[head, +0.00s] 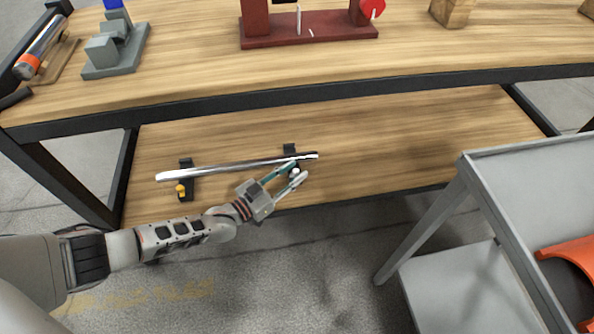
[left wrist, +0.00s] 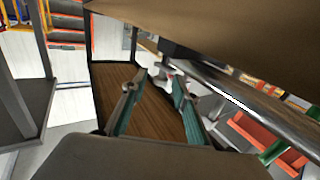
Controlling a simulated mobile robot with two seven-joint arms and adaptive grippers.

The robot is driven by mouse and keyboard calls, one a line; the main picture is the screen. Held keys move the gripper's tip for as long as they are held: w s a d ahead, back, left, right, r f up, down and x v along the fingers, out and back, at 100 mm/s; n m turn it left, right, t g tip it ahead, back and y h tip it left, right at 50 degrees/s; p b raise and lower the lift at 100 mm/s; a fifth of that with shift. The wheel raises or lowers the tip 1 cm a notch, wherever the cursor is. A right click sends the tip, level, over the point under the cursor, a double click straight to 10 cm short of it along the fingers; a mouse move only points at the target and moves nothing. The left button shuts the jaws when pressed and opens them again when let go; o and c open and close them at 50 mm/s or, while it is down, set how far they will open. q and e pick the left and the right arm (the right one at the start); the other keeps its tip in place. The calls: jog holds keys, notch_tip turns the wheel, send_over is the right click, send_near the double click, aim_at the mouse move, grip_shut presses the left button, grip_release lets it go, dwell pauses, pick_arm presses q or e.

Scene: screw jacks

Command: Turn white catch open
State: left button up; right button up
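A long shiny metal bar (head: 225,168) lies across two black brackets on the lower shelf. The white catch (head: 295,173) is at the right bracket and is partly hidden by my left gripper (head: 298,171). The gripper's fingers are apart, with the white catch close to or between the tips; I cannot tell whether they touch it. In the left wrist view the open fingers (left wrist: 158,80) point toward a small pale part under the bar (left wrist: 235,95). My right gripper is not in view.
The lower shelf (head: 420,140) is bare to the right of the bar. The table top's dark front edge (head: 300,98) hangs above it. A grey cart (head: 500,180) with orange parts stands at the right. On the table top are a red stand (head: 310,27) and a grey jack (head: 115,50).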

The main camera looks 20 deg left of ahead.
pick_arm(q)
jog(key=shift+w+d, duration=0.2)
jog(key=shift+w, duration=0.35)
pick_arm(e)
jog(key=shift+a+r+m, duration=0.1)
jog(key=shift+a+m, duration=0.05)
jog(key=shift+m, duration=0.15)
pick_arm(q)
grip_shut()
jog(key=shift+d+r, duration=0.1)
jog(key=shift+r, duration=0.05)
jog(key=shift+w+r+n+t+y+p, duration=0.1)
jog(key=shift+r+n+t+y+p, duration=0.1)
jog(key=shift+n+t+y+p, duration=0.35)
jog(key=shift+n+y, duration=0.55)
jog(key=shift+y, duration=0.5)
jog(key=shift+f+n+y+p, duration=0.25)
jog(key=shift+n+y+p, duration=0.15)
jog(key=shift+y, duration=0.2)
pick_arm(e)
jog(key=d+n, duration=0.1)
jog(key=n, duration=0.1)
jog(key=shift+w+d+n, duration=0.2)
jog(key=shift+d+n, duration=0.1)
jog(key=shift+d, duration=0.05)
pick_arm(q)
grip_release()
